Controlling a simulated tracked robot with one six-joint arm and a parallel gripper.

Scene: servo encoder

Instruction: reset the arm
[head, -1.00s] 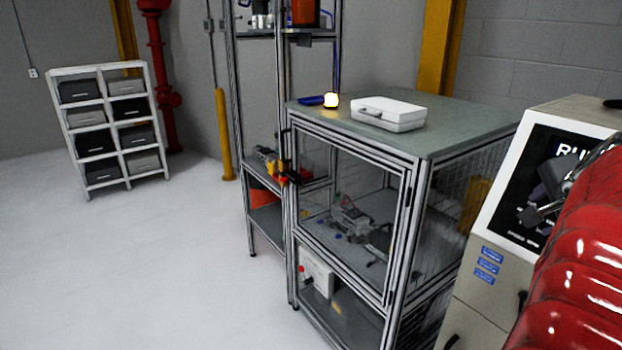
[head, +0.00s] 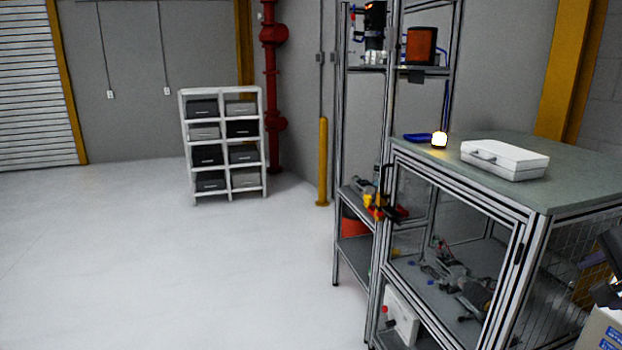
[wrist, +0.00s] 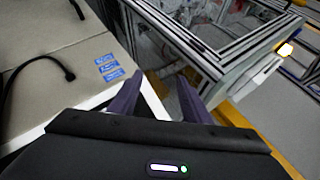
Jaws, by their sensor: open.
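My gripper (wrist: 158,93) shows in the wrist view with its two dark fingers apart and nothing between them. In the head view only a dark piece, probably of my arm, shows at the right edge.
The framed enclosure (head: 535,235) stands at right, with mechanical parts inside. A white case (head: 505,160) and a glowing lamp (head: 439,139) sit on top. A tall rack (head: 345,130) adjoins it. A white shelf (head: 224,194) stands at the back. The floor at left is clear.

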